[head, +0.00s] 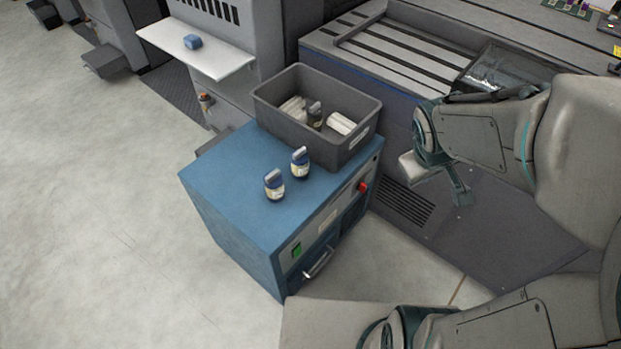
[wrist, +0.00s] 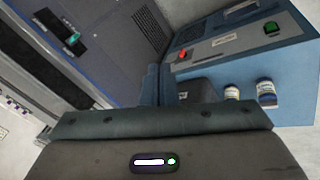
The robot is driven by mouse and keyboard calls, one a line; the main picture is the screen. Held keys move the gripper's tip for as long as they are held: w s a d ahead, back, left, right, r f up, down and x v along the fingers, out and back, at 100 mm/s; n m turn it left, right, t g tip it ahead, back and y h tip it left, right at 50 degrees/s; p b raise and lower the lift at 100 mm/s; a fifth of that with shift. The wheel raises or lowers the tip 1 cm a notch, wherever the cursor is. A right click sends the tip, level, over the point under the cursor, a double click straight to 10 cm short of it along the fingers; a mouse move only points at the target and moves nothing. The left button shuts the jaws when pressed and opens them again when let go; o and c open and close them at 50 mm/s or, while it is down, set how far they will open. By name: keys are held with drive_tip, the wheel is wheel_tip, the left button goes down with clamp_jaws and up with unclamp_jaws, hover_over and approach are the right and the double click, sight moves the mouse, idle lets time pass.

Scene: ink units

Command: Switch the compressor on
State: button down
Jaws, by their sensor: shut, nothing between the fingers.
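The compressor (head: 240,180) is a blue box standing on the floor in the middle of the head view. Its front panel carries a green switch (head: 296,249) near one end and a red knob (head: 362,186) near the other. In the wrist view the compressor (wrist: 290,75) is at upper right, with the green switch (wrist: 270,29) and the red knob (wrist: 182,54) both visible. My gripper (head: 461,198) is shut and empty, to the right of the front panel and apart from it. Its closed fingers (wrist: 158,85) also show in the wrist view.
Two small bottles (head: 274,186) (head: 300,163) stand on the compressor's top. A grey bin (head: 268,112) with white items and a dark bottle sits behind them. A grey machine (head: 400,60) is at the back right. A white shelf (head: 190,60) holds a blue object. Floor at left is clear.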

sight(298, 251)
drive_tip(key=w+a+f+n+y+b, duration=0.1)
drive_tip(key=w+a+f+n+b, duration=0.2)
drive_tip(key=f+n, duration=0.5)
drive_tip(key=w+a+f+n+y+b, duration=0.1)
drive_tip(key=w+f+n+b, duration=0.3)
drive_tip(key=f, duration=0.8)
drive_tip(key=s+a+f+n+g+y+b, duration=0.1)
drive_tip(key=s+a+f+n+g+y, duration=0.1)
drive_tip(key=a+f+n, duration=0.3)
drive_tip(key=s+a+f+n+g+y+b, duration=0.2)
drive_tip(key=s+a+f+n+y, duration=0.3)
drive_tip(key=f, duration=0.6)
drive_tip(key=shift+s+a+f, duration=0.3)
drive_tip(key=shift+a, duration=0.25)
drive_tip(key=shift+f+b, duration=0.1)
drive_tip(key=shift+b, duration=0.2)
drive_tip(key=w+a+f+b, duration=0.2)
drive_tip(key=a+f+b, duration=0.3)
drive_tip(key=a+f, duration=0.3)
drive_tip(key=shift+a+f, duration=0.25)
drive_tip(key=shift+a, duration=0.25)
